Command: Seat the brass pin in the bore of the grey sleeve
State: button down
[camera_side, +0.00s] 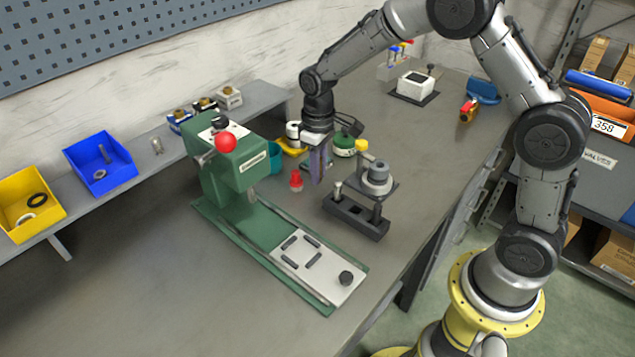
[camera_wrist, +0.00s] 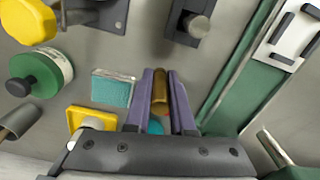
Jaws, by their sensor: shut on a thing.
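My gripper (camera_side: 318,178) hangs fingers-down above the bench in the side view, left of the dark block and clear of it. In the wrist view its two purple fingers (camera_wrist: 161,80) are shut on the brass pin (camera_wrist: 160,92), which stands between them. In the side view the fingers hide the pin. An upright greyish cylinder (camera_side: 338,190) stands in the left end of a dark block (camera_side: 360,222); it looks like the grey sleeve, and also shows at the top of the wrist view (camera_wrist: 196,26). Its bore cannot be made out.
A green press (camera_side: 240,180) with a red knob stands left. A red item (camera_side: 296,181) and a green tin (camera_wrist: 42,74) are near my gripper.

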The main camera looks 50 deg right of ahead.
jog(key=shift+w+m, duration=0.3)
jog(key=shift+m, duration=0.5)
jog(key=shift+d+r, duration=0.1)
jog(key=shift+r, duration=0.15)
jog(key=s+d+r+m, duration=0.3)
jog(key=s+r+m, duration=0.3)
jog(key=s+r, duration=0.45)
jog(key=s+d+r+m, duration=0.3)
jog(key=s+r+m, duration=0.35)
jog(key=s, duration=0.65)
send_near(378, 175)
jog(key=d, duration=0.2)
jog(key=f, duration=0.1)
jog(key=w+f+n, duration=0.1)
jog(key=f, duration=0.1)
jog(key=shift+f, duration=0.65)
jog(key=shift+f, duration=0.15)
